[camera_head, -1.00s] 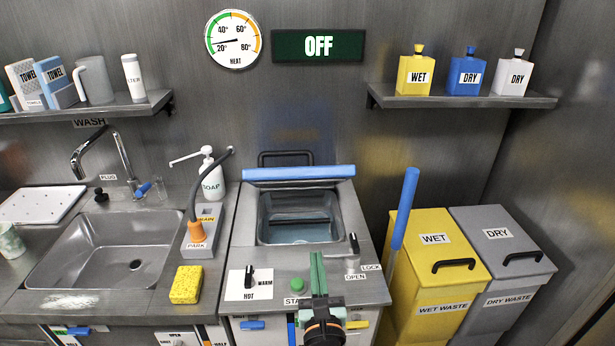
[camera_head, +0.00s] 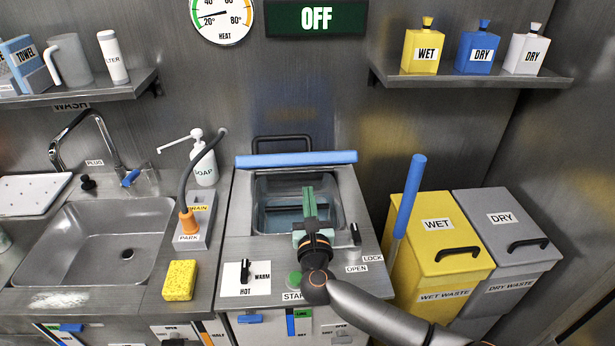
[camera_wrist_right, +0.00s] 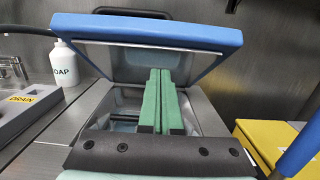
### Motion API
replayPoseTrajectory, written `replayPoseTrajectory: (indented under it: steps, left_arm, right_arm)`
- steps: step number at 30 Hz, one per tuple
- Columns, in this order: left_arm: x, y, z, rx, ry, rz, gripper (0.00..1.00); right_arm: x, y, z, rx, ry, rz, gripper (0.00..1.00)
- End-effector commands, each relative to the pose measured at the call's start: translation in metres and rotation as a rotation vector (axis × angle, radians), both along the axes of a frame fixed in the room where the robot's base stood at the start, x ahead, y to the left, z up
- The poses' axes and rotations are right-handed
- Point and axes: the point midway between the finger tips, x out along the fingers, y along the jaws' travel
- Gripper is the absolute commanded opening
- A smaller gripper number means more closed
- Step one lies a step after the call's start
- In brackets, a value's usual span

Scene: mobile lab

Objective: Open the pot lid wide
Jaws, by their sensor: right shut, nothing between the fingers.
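The pot is a grey steel basin (camera_head: 232,215) set in the counter, and it also shows in the wrist view (camera_wrist_right: 205,112). Its lid, with a thick blue front edge (camera_head: 296,159), is partly raised and tilted; in the wrist view the blue edge (camera_wrist_right: 150,32) stands above the opening. My right gripper (camera_head: 309,190) has green fingers and is shut and empty. In the wrist view its fingertips (camera_wrist_right: 160,72) point into the gap below the raised lid. I cannot tell whether they touch its underside. My left gripper is not in view.
A blue upright lever (camera_head: 409,195) stands right of the pot, beside the yellow wet waste bin (camera_head: 405,250). A soap bottle (camera_head: 204,165) and a grey drain holder (camera_head: 196,225) stand left. A black loop handle (camera_head: 283,139) is behind the lid.

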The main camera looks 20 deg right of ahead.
Motion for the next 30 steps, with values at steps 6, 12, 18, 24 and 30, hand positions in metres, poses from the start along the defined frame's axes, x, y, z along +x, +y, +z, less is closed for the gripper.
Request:
replayPoseTrajectory:
  steps: [6,12,18,24,30]
  left_arm:
    - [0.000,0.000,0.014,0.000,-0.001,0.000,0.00]
    - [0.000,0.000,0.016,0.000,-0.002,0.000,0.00]
    - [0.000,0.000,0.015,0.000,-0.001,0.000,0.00]
    - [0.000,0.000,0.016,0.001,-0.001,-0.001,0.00]
    - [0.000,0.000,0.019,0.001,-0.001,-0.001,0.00]
  right_arm:
    - [0.021,-0.006,0.026,-0.002,-0.002,0.001,0.00]
    - [0.027,-0.008,0.032,-0.001,0.000,0.000,0.00]
    - [0.027,-0.008,0.031,-0.001,0.000,0.000,0.00]
    - [0.027,-0.008,0.032,0.000,0.001,0.000,0.00]
    - [0.033,-0.009,0.042,0.004,0.000,-0.002,0.00]
